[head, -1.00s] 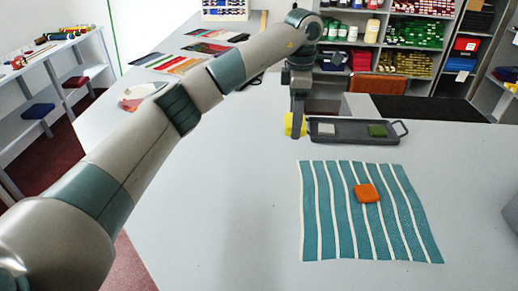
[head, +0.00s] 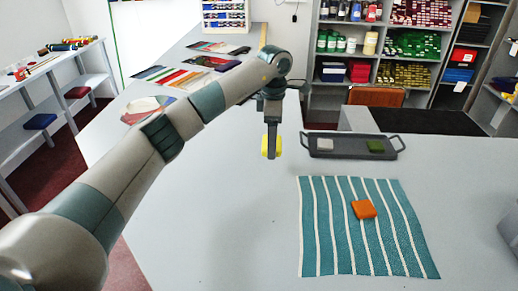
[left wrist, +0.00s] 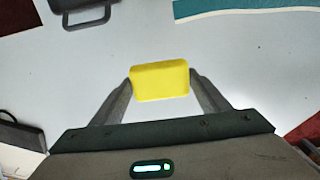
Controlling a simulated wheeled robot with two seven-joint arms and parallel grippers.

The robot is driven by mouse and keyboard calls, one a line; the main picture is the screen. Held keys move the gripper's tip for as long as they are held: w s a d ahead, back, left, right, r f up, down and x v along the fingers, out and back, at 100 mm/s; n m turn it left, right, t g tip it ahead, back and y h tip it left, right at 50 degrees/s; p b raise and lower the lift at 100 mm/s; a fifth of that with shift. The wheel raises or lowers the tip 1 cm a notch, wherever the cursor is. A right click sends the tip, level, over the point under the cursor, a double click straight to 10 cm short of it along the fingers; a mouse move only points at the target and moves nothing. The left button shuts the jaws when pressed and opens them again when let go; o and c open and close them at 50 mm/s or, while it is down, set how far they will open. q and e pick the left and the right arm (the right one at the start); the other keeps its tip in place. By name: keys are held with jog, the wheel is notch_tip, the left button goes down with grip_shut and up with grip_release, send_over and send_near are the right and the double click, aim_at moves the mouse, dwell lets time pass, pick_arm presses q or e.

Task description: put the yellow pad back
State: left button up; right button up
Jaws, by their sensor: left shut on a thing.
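The yellow pad (head: 265,146) is held between the fingers of my left gripper (head: 271,150), which is shut on it left of the dark tray. In the left wrist view the yellow pad (left wrist: 160,80) sits between the two fingertips, above the bare grey counter. The dark tray (head: 345,155) holds a light grey pad (head: 324,145) and a green pad (head: 375,146), with a gap between them. An orange pad (head: 364,209) lies on the teal and white striped cloth (head: 325,240). My right gripper is in neither view.
The counter (head: 220,230) is clear left of the cloth. Fabric swatches (head: 185,68) lie at its far left part. Shelves (head: 385,50) with coloured stock stand behind. A grey object (head: 510,220) is at the right edge.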

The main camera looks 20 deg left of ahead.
pick_arm(q)
jog(key=p, duration=0.1)
send_over(259, 162)
notch_tip(259, 162, down, 3)
jog(key=shift+w+a+r, duration=0.1)
jog(key=shift+r, duration=0.05)
notch_tip(259, 162, down, 3)
jog(key=shift+r+p, duration=0.1)
jog(key=shift+p, duration=1.05)
jog(key=shift+f, duration=0.6)
